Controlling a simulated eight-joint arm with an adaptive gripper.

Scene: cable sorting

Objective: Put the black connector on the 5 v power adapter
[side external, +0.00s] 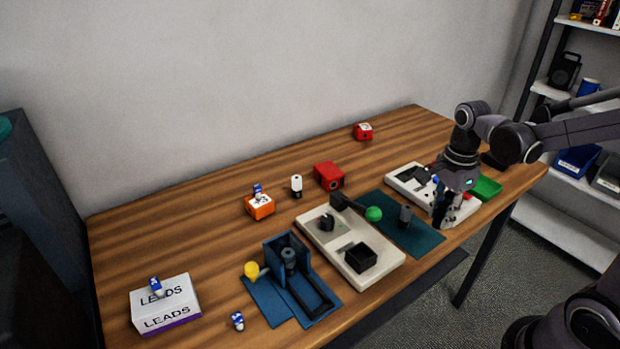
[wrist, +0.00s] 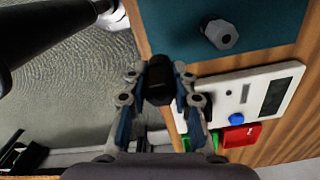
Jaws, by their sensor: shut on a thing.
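My gripper (wrist: 158,95) is shut on a dark rounded piece, which looks like the black connector (wrist: 158,75). In the wrist view its fingers hold it from both sides, near the table's front edge. In the side view my gripper (side external: 442,212) points down at the front of the right-hand white device (side external: 463,211), and the held piece is hard to make out. I cannot read a 5 V label on anything. Boxes that could be adapters are an orange one with a white top (side external: 261,209), a red one (side external: 329,177) and a smaller red one (side external: 363,131).
A grey hex-ended plug (side external: 405,216) stands on the teal mat (side external: 420,238), left of my gripper. A white device with a black tray (side external: 316,238), a blue holder (side external: 273,251) and a LEADS box (side external: 178,296) lie further left. A green tray (side external: 487,187) is at right.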

